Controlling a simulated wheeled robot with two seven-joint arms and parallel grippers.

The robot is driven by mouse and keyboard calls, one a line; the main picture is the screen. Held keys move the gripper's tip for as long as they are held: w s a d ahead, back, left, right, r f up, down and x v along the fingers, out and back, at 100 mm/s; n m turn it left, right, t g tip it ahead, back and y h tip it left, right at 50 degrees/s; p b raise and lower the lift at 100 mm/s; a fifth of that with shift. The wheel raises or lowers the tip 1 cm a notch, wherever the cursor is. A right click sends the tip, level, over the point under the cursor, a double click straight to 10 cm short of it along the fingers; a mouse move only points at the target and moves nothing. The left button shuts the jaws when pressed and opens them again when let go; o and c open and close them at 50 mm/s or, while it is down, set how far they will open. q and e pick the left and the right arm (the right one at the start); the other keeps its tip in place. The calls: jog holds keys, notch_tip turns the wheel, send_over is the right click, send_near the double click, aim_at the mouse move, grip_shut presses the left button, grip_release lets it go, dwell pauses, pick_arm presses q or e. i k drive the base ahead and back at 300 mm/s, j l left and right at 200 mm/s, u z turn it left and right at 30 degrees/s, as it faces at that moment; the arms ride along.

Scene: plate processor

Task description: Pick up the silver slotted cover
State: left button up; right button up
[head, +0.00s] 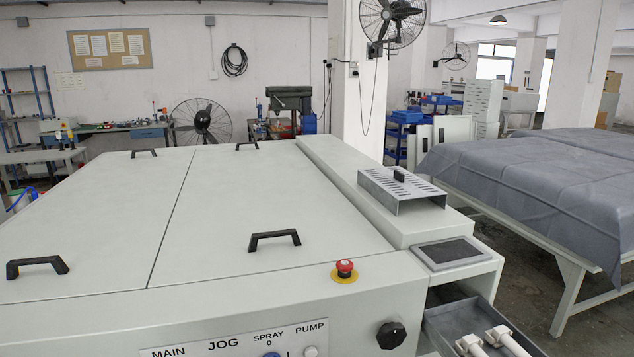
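The silver slotted cover (425,193) rests on the raised right-hand strip of the large pale grey machine (240,200). It is a shallow metal piece with rows of slots in its top, and a small black handle (399,176) stands near its middle. Nothing touches the cover from above. Neither of my grippers is in view.
A dark-screened panel (450,251) lies just in front of the cover. A red stop button (345,268) and black lid handles (274,240) stick up from the machine. An open tray (452,322) holds white pipe pieces (507,341). A cloth-covered table (540,180) stands right, across an aisle.

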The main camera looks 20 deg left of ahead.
aim_at(398, 183)
jog(key=u, duration=0.35)
jog(key=i+l+u, duration=0.1)
jog(key=l+u, duration=0.2)
jog(key=l, duration=0.4)
jog(key=l+u, duration=0.3)
jog(key=l, duration=0.35)
jog(key=l+u, duration=0.3)
jog(key=l, duration=0.4)
jog(key=k+l+u, duration=0.3)
jog(key=l, duration=0.35)
jog(key=i+l+u, duration=0.1)
jog(key=l+u, duration=0.2)
jog(key=l, duration=0.35)
jog(key=l+u, duration=0.35)
jog(key=l, duration=0.35)
jog(key=l+u, duration=0.3)
jog(key=l, duration=0.35)
jog(key=k+l+u, duration=0.3)
jog(key=l, duration=0.35)
jog(key=i, duration=0.1)
